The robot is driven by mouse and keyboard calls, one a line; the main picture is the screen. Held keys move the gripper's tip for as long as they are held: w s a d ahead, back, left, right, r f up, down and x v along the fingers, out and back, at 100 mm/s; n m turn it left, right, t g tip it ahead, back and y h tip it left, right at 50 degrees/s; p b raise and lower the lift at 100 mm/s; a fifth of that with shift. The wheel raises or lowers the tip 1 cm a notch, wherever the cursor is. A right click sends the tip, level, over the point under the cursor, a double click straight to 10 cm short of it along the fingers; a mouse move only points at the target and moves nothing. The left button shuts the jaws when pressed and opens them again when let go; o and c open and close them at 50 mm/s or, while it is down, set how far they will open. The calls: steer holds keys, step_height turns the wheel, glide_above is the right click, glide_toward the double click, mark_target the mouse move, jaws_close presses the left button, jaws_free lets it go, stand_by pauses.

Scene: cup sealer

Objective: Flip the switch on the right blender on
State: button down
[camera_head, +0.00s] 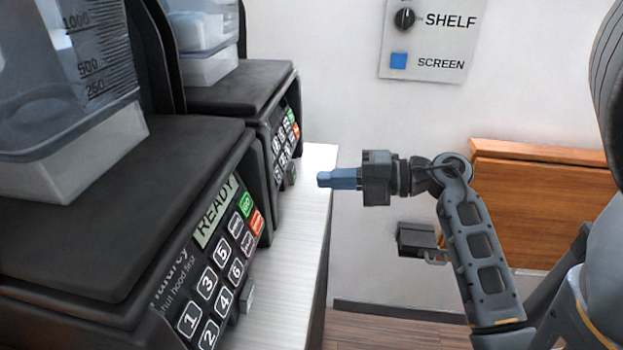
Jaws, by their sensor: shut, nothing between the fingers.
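Two black blenders stand on the left side. The right blender (233,88) is the farther one, with a keypad with green and orange keys on its front. A small grey switch (291,176) sticks out low on that front; its position is too small to tell. The nearer left blender (95,250) has a "READY" display, a keypad and a similar grey switch (247,300). My gripper (323,179) has blue fingertips, is shut and empty, and points left towards the right blender's switch. In the picture a small gap shows between the fingertips and the switch.
The blenders stand on a light counter (290,262), whose edge runs beneath my gripper. A wall panel (432,40) with a "SHELF" knob and a blue "SCREEN" button is behind. A wooden panel (540,210) is at the right. The floor beyond the counter looks clear.

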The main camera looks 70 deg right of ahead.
mark_target(295, 180)
steer(key=shift+w+a+f, duration=0.15)
steer(key=shift+w, duration=0.85)
steer(key=shift+w+a+f, duration=0.15)
steer(key=shift+w, duration=0.85)
steer(key=shift+w+f, duration=0.1)
steer(key=shift+f, duration=0.05)
steer(key=shift+w+t, duration=0.1)
steer(key=shift+t, duration=0.2)
steer(key=s+d, duration=0.1)
steer(key=s, duration=0.7)
steer(key=shift+r, duration=0.4)
